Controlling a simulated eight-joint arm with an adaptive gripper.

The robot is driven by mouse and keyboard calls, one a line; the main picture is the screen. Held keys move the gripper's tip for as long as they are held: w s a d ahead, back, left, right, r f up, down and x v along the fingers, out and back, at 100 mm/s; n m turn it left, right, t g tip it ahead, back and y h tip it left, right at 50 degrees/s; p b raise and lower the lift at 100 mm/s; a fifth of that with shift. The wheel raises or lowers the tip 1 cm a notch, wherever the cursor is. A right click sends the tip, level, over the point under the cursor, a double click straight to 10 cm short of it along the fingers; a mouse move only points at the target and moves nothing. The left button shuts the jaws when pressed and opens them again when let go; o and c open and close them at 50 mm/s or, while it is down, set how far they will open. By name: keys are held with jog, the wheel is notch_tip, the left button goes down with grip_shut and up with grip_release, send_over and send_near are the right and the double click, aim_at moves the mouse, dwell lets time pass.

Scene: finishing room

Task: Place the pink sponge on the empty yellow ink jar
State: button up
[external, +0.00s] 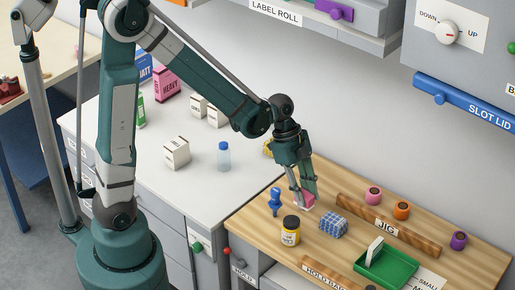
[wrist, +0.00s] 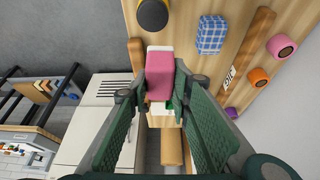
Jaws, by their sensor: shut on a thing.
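The pink sponge (external: 307,199) is between the fingers of my gripper (external: 303,196) over the wooden bench top. In the wrist view the sponge (wrist: 160,74) sits between the fingertips (wrist: 160,86), pink with a pale end. I cannot tell whether it touches the wood. A dark-topped jar with a yellow label (external: 290,231) stands upright in front of the gripper, slightly left. Its dark top (wrist: 153,14) shows at the upper edge of the wrist view, apart from the sponge. Whether this jar is empty is not visible.
A blue figure-like stamp (external: 275,202) stands left of the gripper. A blue checked block (external: 333,224) lies to the right of the jar. A wooden bar (external: 388,225), a green tray (external: 386,270) and pink, orange and purple rolls (external: 401,209) are farther right.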

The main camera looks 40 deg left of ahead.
jog(key=shift+n, duration=0.3)
jog(key=a+r, duration=0.1)
jog(key=s+a+r+p, duration=0.1)
jog(key=a, duration=0.1)
jog(key=shift+s+a, duration=0.15)
jog(key=shift+a, duration=0.1)
send_near(296, 223)
jog(key=shift+d, duration=0.95)
jog(key=shift+f, duration=0.1)
jog(key=shift+f+b, duration=0.3)
jog(key=shift+f, duration=1.7)
jog(key=shift+f, duration=0.15)
jog(key=o, duration=0.8)
